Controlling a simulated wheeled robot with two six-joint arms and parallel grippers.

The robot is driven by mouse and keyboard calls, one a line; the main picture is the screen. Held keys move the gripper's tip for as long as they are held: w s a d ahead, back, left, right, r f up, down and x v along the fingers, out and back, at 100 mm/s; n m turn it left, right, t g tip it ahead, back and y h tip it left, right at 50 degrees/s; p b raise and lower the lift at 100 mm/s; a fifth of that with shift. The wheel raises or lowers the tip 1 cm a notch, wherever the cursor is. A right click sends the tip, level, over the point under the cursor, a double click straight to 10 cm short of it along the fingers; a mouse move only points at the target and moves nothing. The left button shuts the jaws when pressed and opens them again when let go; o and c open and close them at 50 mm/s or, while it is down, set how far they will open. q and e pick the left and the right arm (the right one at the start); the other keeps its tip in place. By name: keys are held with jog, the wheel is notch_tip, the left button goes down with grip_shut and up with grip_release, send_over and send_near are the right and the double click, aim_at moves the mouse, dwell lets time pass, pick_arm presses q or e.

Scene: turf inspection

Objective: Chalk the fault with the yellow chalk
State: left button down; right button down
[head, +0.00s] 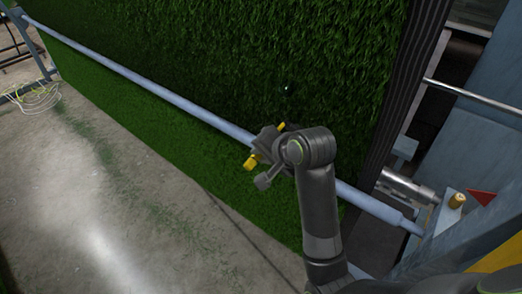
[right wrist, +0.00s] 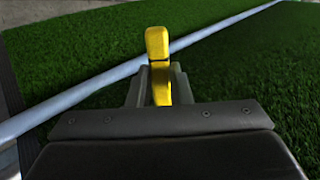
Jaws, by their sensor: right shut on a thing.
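The yellow chalk (head: 251,162) is held in my right gripper (head: 267,142). It also shows in the right wrist view (right wrist: 157,45), standing out between the two fingers of the right gripper (right wrist: 160,78), which is shut on it. A small dark spot with a pale glint (head: 287,88) shows on the upright green turf (head: 220,50), above the gripper in the head view. I cannot tell for sure whether this spot is the fault. Part of the chalk is hidden by the fingers and wrist. My left gripper is not in view.
A long grey-blue bar (head: 150,84) runs across the turf, behind my right arm. At the right, a pale bracket (head: 440,222) bears a yellow cylinder (head: 457,200) beside a red triangle (head: 482,197). Pale cable loops (head: 38,97) lie at the far left. The concrete floor (head: 80,210) is open.

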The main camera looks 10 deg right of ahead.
aim_at(283, 125)
jog(key=w+d+r, duration=0.1)
jog(key=w+d, duration=0.3)
jog(key=d, duration=0.1)
jog(key=shift+d+r, duration=0.2)
jog(key=shift+r, duration=0.2)
jog(key=shift+w+d+r, duration=0.25)
jog(key=shift+w+d, duration=0.3)
jog(key=shift+d, duration=0.15)
jog(key=shift+w+d+r, duration=0.25)
jog(key=shift+w+d, duration=0.25)
jog(key=shift+d, duration=0.15)
dwell(1.3)
jog(key=shift+w+a, duration=0.1)
jog(key=shift+a, duration=0.05)
jog(key=shift+w+a, duration=0.6)
jog(key=shift+w, duration=0.05)
jog(key=shift+w, duration=0.1)
jog(key=shift+w+a, duration=0.55)
jog(key=shift+w, duration=0.2)
jog(key=shift+w+a, duration=0.6)
jog(key=shift+w, duration=0.2)
